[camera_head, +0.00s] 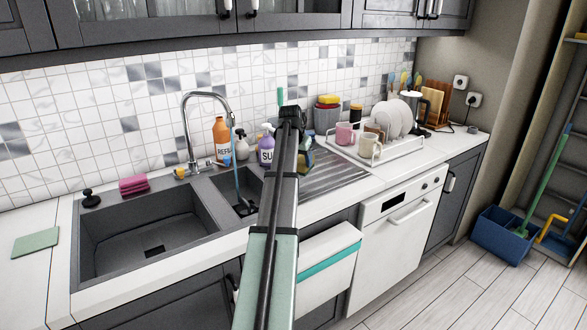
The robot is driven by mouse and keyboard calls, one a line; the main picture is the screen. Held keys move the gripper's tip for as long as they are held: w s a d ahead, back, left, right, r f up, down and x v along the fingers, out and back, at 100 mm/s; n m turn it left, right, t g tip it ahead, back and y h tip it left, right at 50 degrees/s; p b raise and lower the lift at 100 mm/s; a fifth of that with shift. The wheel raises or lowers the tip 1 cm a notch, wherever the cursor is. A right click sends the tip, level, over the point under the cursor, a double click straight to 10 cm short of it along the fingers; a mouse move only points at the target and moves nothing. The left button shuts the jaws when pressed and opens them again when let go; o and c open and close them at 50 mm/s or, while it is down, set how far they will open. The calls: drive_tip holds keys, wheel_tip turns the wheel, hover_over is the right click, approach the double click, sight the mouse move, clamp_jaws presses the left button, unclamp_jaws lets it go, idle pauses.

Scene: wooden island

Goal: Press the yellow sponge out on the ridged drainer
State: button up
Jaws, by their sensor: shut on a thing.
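My arm reaches up the middle of the view, and its dark end (293,118) stands over the left side of the ridged drainer (335,176). My gripper's fingers are hidden behind the arm. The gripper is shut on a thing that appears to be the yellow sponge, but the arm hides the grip. A small yellow, green and dark patch (306,157) shows just right of the arm, over the drainer's back left; its exact shape is unclear. I cannot tell whether the held thing touches the ridges.
Left of the arm is the sink (150,232), with a tap (190,128). An orange bottle (221,138) and a purple spray bottle (266,149) stand behind. A rack (392,152) with mugs and plates borders the drainer's right. The drainer's front right is clear.

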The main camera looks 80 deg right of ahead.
sight(300, 172)
drive_tip(key=shift+d+r, duration=0.25)
drive_tip(key=shift+d, duration=0.45)
drive_tip(key=shift+m, duration=0.3)
drive_tip(key=shift+f, duration=3)
drive_tip(key=shift+f, duration=0.6)
drive_tip(key=shift+r, duration=0.1)
drive_tip(key=shift+r, duration=3.45)
